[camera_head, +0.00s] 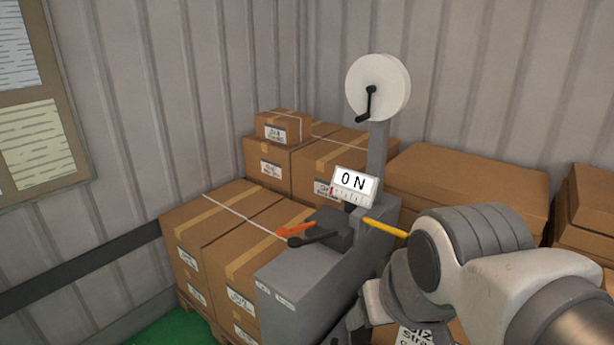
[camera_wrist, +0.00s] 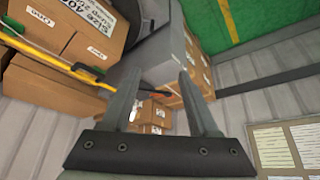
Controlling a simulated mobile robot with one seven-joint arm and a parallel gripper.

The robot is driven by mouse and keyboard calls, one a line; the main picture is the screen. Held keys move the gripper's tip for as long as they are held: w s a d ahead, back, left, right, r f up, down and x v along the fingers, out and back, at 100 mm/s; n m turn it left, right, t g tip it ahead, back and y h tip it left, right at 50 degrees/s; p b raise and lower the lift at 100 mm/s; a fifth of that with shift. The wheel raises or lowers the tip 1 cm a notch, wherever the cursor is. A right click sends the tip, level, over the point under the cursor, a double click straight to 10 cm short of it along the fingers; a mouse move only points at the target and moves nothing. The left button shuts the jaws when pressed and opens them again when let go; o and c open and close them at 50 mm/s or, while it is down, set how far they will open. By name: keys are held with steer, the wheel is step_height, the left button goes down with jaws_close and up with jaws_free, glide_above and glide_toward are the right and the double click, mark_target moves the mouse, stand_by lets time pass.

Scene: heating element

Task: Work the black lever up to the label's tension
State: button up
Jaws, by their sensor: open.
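The black lever (camera_head: 312,237) lies low on top of the grey strapping tool (camera_head: 330,222), beside an orange lever (camera_head: 297,229). A tilted white display (camera_head: 354,186) above them reads "0 N" over a scale with a red mark near its left end. In the wrist view the orange lever (camera_wrist: 160,92) shows between the fingers in the background; the black lever is hard to make out there. My gripper (camera_head: 360,308) is low at the right of the grey machine, partly hidden by my arm. In the wrist view my gripper (camera_wrist: 160,75) is open and empty, apart from the levers.
Strapped cartons (camera_head: 215,235) stand left of the grey machine body (camera_head: 300,290). A white reel with a black crank (camera_head: 380,88) tops its post. A yellow bar (camera_head: 385,228) lies between tool and arm. More cartons (camera_head: 470,190) stand behind. A partly cropped label (camera_head: 415,335) is below my arm.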

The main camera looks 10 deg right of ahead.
jaws_close()
stand_by(1.5)
